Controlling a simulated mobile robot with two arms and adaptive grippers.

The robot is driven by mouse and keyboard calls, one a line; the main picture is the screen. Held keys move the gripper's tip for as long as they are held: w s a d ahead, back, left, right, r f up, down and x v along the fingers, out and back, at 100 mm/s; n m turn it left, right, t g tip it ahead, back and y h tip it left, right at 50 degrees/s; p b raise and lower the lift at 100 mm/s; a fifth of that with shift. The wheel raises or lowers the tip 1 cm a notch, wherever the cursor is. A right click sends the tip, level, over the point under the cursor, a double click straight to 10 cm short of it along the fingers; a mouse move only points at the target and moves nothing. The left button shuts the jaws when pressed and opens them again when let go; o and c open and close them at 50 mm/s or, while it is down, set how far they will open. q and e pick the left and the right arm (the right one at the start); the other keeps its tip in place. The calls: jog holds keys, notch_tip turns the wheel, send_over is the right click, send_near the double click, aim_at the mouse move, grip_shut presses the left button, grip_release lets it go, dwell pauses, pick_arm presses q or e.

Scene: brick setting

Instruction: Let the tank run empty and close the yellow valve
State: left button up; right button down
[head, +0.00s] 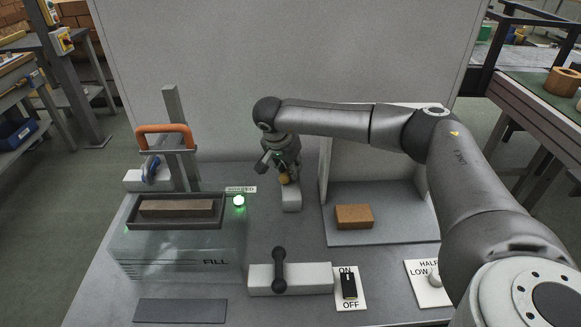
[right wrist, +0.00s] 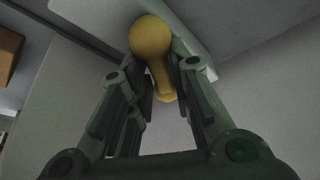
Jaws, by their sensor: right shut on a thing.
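The yellow valve (head: 284,178) stands on a small pale base near the back panel, mostly hidden by my gripper in the head view. In the right wrist view its yellow handle (right wrist: 154,38) has a round knob on a stem between my fingers. My right gripper (head: 283,172) is shut on this handle. The clear tank (head: 170,262) stands at the left, marked FILL. I cannot make out clearly whether any liquid is inside. A dark tray with a brown brick (head: 176,207) is at its top. A green lamp (head: 239,201) glows beside it. My left gripper is not in view.
A blue handle (head: 151,168) and an orange handle (head: 165,135) stand behind the tank. A dark lever (head: 279,268), an ON/OFF switch (head: 348,286) and a HALF/LOW dial (head: 431,279) are in front. An orange-brown brick (head: 354,216) lies on a grey plate at the right.

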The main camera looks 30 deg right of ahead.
jog(key=m, duration=0.2)
jog(key=m+g, duration=0.2)
jog(key=m, duration=0.1)
jog(key=shift+w+a+m, duration=0.15)
jog(key=shift+w+m, duration=0.1)
jog(key=shift+m, duration=0.05)
jog(key=m+g, duration=0.1)
jog(key=m, duration=0.2)
jog(key=m+g, duration=0.1)
jog(key=m, duration=0.2)
jog(key=shift+w, duration=0.2)
jog(key=shift+r+g, duration=0.1)
jog(key=shift+g, duration=0.2)
jog(key=c, duration=1.4)
grip_release()
jog(key=shift+c, duration=0.2)
jog(key=v, duration=1.2)
